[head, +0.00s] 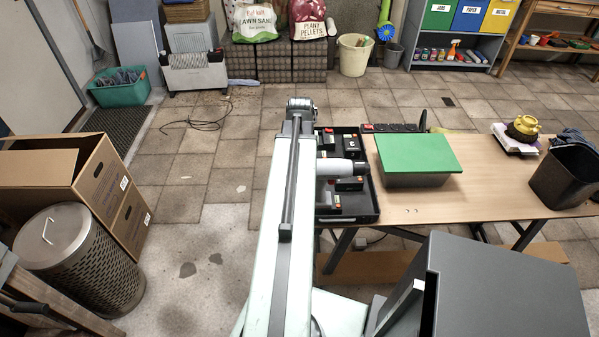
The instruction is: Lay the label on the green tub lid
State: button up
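The green tub lid (419,152) lies flat on a dark grey tub (415,180) on the wooden table, right of my arm. Its top looks bare. I cannot make out a label for certain. My arm reaches forward up the middle of the view, and a light grey cylindrical part of it sticks out to the right over a black tray. My gripper's fingers do not show; the arm hides what is below and behind it.
The black tray (370,216) holds several dark blocks with coloured ends. A dark strip with a red piece (367,127) lies at the table's back edge. A scale with a yellow object (524,128) and a black bin (564,175) stand right. Table (480,205) is clear between.

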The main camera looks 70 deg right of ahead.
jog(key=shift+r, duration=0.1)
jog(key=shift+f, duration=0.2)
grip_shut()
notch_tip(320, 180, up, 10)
jog(key=p, duration=1)
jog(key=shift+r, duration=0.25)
